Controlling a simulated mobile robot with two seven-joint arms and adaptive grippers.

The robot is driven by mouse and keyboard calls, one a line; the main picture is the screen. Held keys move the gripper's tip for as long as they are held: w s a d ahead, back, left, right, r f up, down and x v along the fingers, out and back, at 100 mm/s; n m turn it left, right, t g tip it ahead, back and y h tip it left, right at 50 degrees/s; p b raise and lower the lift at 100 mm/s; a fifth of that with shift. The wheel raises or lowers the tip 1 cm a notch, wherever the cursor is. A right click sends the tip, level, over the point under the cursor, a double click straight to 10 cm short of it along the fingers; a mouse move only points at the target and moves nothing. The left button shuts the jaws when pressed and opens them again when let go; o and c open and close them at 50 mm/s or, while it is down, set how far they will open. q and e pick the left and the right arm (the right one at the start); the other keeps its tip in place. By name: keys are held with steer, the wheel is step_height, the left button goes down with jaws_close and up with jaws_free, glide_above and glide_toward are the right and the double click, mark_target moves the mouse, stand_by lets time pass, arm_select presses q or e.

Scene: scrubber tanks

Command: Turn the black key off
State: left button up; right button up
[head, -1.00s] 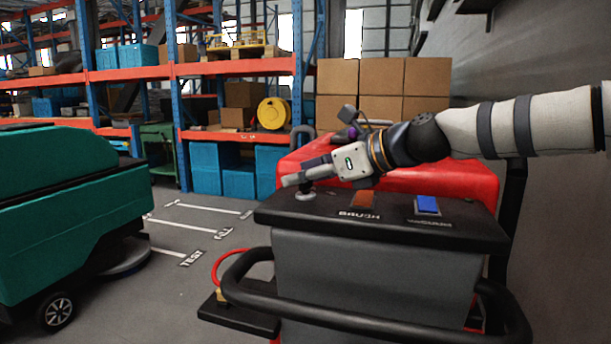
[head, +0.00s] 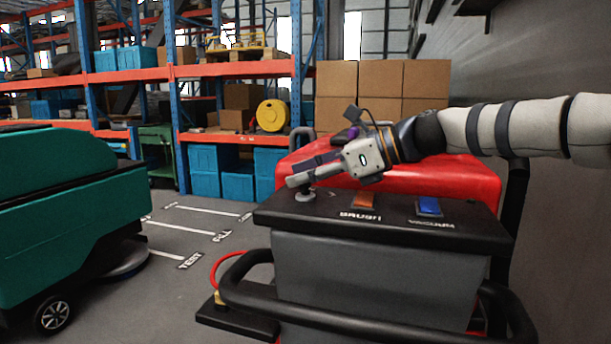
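The red and grey scrubber has a black top panel (head: 400,232). A round grey key switch (head: 305,195) stands near the panel's left end. My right gripper (head: 297,180) reaches in from the right, its fingers pointing left and slightly down, directly over the switch. The fingers overlap the top of the switch in the picture. The black key itself cannot be made out behind them, and I cannot tell whether they touch or grip it. An orange BRUSH switch (head: 364,200) and a blue VACUUM switch (head: 428,206) sit to the right. My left gripper is not in view.
A black handlebar (head: 340,318) curves around the scrubber's front. A green scrubber (head: 70,215) stands at left, with open floor (head: 190,225) between the machines. Shelving (head: 235,70) and stacked cartons (head: 380,80) stand behind; a grey wall is at right.

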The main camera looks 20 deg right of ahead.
steer(key=o, duration=0.5)
steer(key=shift+c, duration=0.2)
steer(key=v, duration=1.2)
